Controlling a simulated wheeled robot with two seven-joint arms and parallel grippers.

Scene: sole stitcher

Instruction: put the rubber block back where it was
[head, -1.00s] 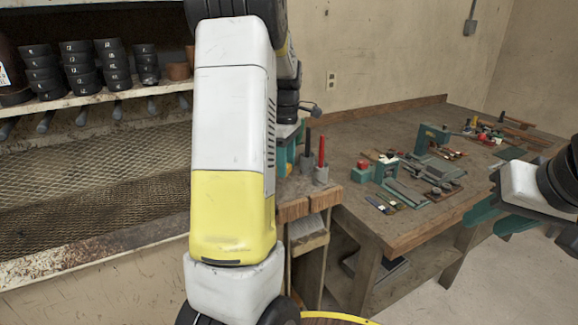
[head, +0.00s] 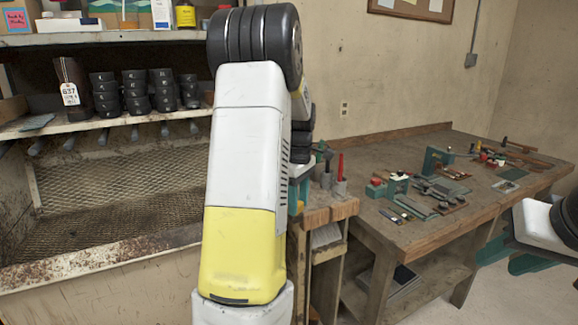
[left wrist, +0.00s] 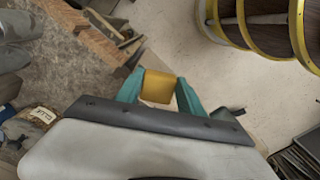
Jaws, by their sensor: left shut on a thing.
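The rubber block (left wrist: 158,86) is an orange-yellow block in the left wrist view. My left gripper (left wrist: 158,80) has its two teal fingers shut on the block's sides, and the block is held over the floor area in that view. In the head view my left arm fills the middle and hides the left gripper and the block. My right gripper (head: 512,256) is at the right edge of the head view, its teal fingers apart with nothing seen between them, in front of the workbench.
A wooden workbench (head: 440,222) with several tools stands at right. A shelf (head: 60,125) with stacked black rubber pieces (head: 135,92) and a tagged brown boot (head: 70,85) is at left, above a mesh-lined bin (head: 130,185). A yellow-hooped barrel (left wrist: 265,25) shows in the left wrist view.

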